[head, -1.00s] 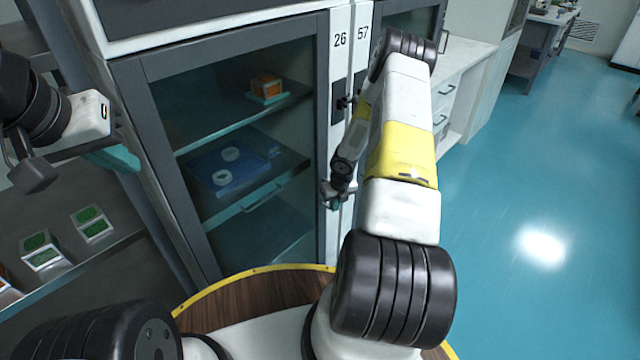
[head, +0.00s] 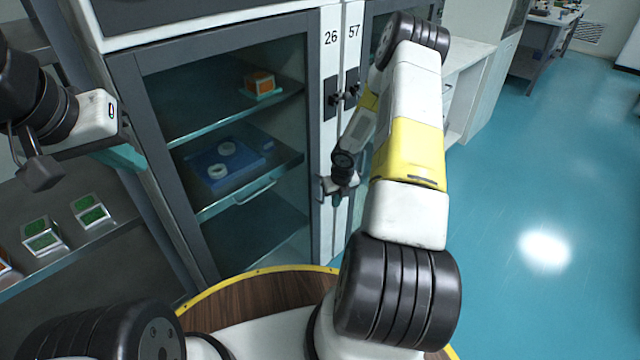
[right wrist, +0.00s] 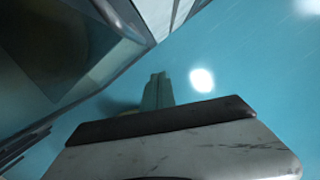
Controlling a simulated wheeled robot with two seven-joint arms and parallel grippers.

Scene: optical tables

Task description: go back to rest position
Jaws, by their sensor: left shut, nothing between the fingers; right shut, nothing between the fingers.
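My left gripper (head: 122,156) is at the left in the head view, in front of the dark frame of the glass-fronted cabinet (head: 215,55). Its teal fingers are partly hidden behind its white wrist part. My right gripper (head: 337,199) points downward in front of the white strip between the cabinets marked 26 and 57. Its teal fingers also show in the right wrist view (right wrist: 157,91), shut together with nothing between them and blue floor beyond. Both grippers are shut and empty. My right arm stretches forward across the middle of the head view.
Behind the glass, an orange box (head: 260,82) sits on the upper shelf and a blue tray (head: 222,170) with white rings below. Green-topped boxes (head: 90,208) stand on a grey shelf at the left. A white counter (head: 468,52) is beyond. The blue floor (head: 550,190) at the right is clear.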

